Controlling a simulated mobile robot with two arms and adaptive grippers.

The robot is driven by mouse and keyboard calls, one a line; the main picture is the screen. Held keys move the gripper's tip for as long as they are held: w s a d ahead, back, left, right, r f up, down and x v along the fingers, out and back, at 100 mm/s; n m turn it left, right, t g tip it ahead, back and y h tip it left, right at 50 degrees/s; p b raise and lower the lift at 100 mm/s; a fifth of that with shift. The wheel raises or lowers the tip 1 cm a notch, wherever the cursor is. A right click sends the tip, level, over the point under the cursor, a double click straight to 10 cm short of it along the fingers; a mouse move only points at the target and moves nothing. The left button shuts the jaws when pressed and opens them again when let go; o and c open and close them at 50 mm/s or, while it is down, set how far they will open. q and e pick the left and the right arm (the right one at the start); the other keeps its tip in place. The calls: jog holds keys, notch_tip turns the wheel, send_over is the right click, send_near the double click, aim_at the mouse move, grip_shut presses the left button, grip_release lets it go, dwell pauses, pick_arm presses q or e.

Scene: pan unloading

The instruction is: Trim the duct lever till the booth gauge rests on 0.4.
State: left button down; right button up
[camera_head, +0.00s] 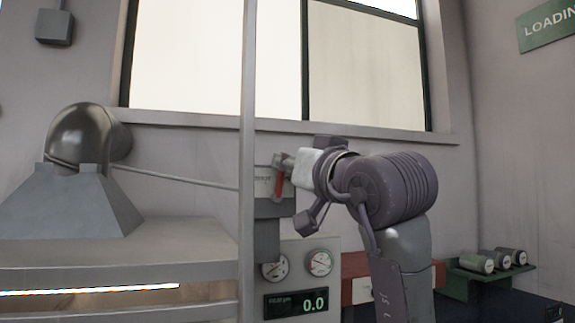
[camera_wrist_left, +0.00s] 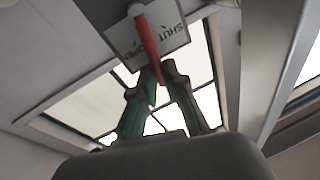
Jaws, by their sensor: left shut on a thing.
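The duct lever is a red handle (camera_head: 279,187) in front of a pale label plate (camera_head: 263,181) on a grey box beside the upright post. In the left wrist view the red lever (camera_wrist_left: 148,42) crosses a plate (camera_wrist_left: 165,30) marked SHUT. My left gripper (camera_head: 283,162) is at the lever; its fingertips (camera_wrist_left: 160,78) are closed on the lever's end in the left wrist view. A digital readout (camera_head: 313,305) shows 0.0; its small caption is unreadable. Two round dials (camera_head: 274,267) (camera_head: 319,263) sit above it, their figures too small to read. My right gripper is out of view.
A grey upright post (camera_head: 248,130) stands just left of the lever. A metal hood with a duct elbow (camera_head: 85,135) is at left, above a shelf. A green rack (camera_head: 470,280) with several canisters is at lower right.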

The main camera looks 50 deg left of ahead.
pick_arm(q)
jog(key=c, duration=1.2)
grip_release()
jog(key=shift+d, duration=0.15)
jog(key=v, duration=1.1)
jog(key=shift+d, duration=0.4)
jog(key=shift+f, duration=0.15)
